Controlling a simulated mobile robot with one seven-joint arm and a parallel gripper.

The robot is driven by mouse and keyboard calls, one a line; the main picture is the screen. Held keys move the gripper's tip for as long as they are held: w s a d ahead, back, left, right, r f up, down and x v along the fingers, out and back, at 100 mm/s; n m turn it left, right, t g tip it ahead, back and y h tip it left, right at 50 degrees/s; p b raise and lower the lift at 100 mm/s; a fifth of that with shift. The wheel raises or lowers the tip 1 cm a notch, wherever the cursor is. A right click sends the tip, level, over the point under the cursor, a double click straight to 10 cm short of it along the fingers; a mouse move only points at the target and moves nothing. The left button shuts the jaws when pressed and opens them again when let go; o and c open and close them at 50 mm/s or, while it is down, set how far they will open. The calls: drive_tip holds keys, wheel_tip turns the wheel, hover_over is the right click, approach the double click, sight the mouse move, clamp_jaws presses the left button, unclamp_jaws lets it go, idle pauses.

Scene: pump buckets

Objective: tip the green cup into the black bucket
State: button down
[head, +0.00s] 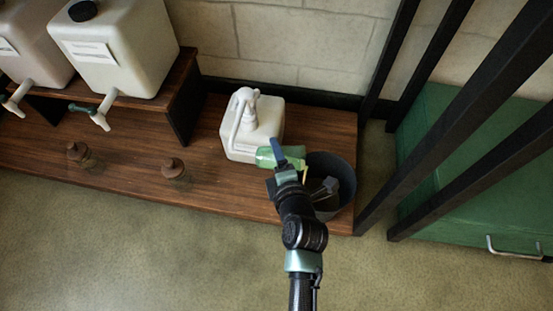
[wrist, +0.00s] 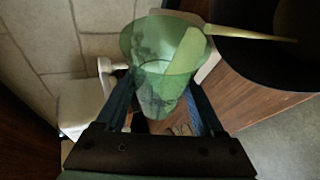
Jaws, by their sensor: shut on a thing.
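The green cup (head: 266,157) is see-through and lies tipped on its side, with its mouth toward the black bucket at its right. My gripper (head: 282,161) is shut on the cup. In the wrist view the cup (wrist: 165,70) sits between my two fingers. A pale yellow stream (wrist: 250,34) runs from the cup's rim to over the black bucket (wrist: 262,72). In the head view the bucket (head: 343,172) stands at the right end of the wooden platform, and my wrist hides part of it. The bucket's contents are too dark to tell.
A white pump jug (head: 250,138) stands just left of the cup. Two white dispensers with taps, one here (head: 115,50), sit on a raised wooden shelf (head: 180,85). Two small brown-topped jars (head: 172,168) stand on the platform. Dark posts (head: 480,95) and a green cabinet (head: 490,180) are right.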

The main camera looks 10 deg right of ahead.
sight(287, 157)
drive_tip(key=shift+s+d+r+m+t+y+b, duration=0.15)
drive_tip(key=shift+r+m+t+y+b, duration=0.2)
drive_tip(key=shift+b, duration=0.8)
drive_tip(key=shift+w+d+r+m+t+y+b, duration=0.15)
drive_tip(key=shift+r+m+y+b, duration=0.25)
drive_tip(key=shift+b, duration=0.8)
drive_tip(key=shift+s+d+r+m+t+y+b, duration=0.2)
drive_tip(key=shift+m+b, duration=0.25)
drive_tip(key=shift+b, duration=0.7)
drive_tip(key=shift+d+r+m+t+y, duration=0.25)
drive_tip(key=shift+r+m+t, duration=0.05)
drive_tip(key=shift+r+m, duration=0.25)
drive_tip(key=shift+a, duration=0.1)
